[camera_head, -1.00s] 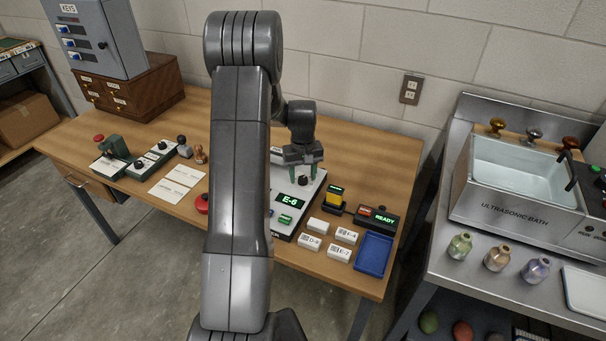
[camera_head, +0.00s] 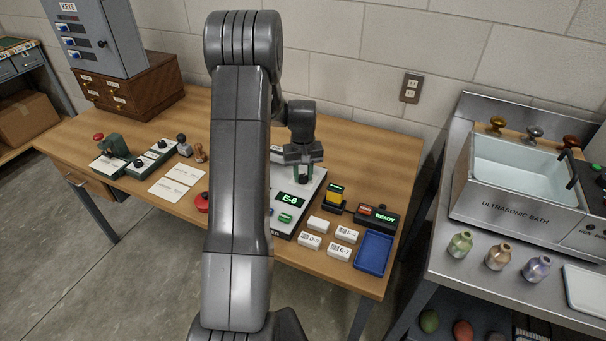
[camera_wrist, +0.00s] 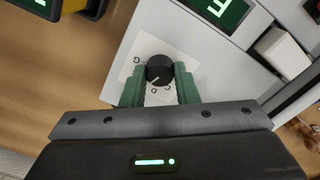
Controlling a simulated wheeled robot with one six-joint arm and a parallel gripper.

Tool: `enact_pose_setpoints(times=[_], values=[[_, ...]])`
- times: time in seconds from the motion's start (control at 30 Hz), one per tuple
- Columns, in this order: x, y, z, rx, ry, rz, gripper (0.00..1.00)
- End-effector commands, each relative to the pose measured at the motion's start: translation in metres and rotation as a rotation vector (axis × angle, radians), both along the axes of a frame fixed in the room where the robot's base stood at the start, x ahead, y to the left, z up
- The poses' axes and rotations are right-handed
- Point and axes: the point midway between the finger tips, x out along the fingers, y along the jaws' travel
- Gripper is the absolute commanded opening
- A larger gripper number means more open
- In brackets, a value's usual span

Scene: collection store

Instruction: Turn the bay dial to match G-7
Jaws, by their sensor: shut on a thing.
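The bay dial is a round black knob (camera_wrist: 158,68) on a white lettered plate (camera_wrist: 146,48), on the grey-white console (camera_head: 313,190). In the wrist view the knob sits between the green fingertips of my gripper (camera_wrist: 159,80), which is shut on it. A G shows left of the knob; other letters are partly hidden by the fingers. In the head view my gripper (camera_head: 304,172) points down at the console's upper part. The green display (camera_head: 291,201) reads E-6; part of it also shows in the wrist view (camera_wrist: 222,10). My arm hides the console's left side.
A yellow-and-black device (camera_head: 334,196) and a box reading READY (camera_head: 377,217) stand right of the console. Several small white labelled blocks (camera_head: 341,253) and a blue tray (camera_head: 373,250) are in front. Two white cards (camera_head: 181,174) lie to the left.

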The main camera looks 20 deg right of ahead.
Motion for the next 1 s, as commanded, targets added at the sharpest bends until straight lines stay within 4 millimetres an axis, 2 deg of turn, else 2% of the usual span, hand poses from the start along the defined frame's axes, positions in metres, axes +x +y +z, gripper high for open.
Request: enact_pose_setpoints(times=[1.0], values=[[0.0003,-0.0002,-0.0001,-0.001,-0.001,-0.865,0.04]])
